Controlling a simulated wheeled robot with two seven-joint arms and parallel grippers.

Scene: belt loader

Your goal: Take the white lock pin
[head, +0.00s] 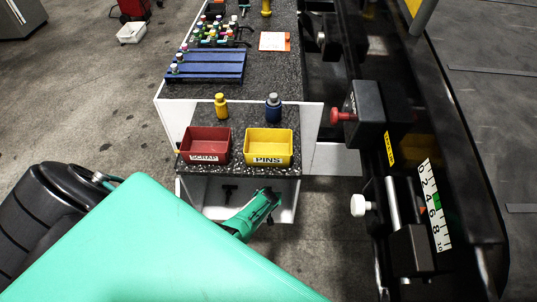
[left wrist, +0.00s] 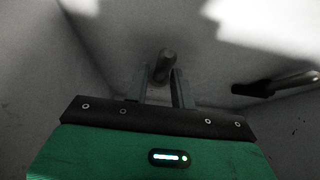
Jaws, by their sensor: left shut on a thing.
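My left gripper (left wrist: 163,75) is low inside the white shelf compartment and is shut on a pale pin (left wrist: 166,60), which looks greyish in the shade. Only the pin's rounded upper part shows between the fingers. In the head view my left gripper (head: 268,196) reaches into the open compartment under the bins, and the pin cannot be made out there. A second pin with a black T-handle (head: 229,191) lies to the left in the same compartment. It also shows at the right in the left wrist view (left wrist: 245,88), apart from the fingers. My right gripper is not in view.
A red SCRAP bin (head: 206,158) and a yellow PINS bin (head: 268,161) stand above the compartment. Behind them are a yellow bottle (head: 221,106) and a blue one (head: 273,108). The dark machine at right has a white knob (head: 360,205) and a red knob (head: 340,116).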

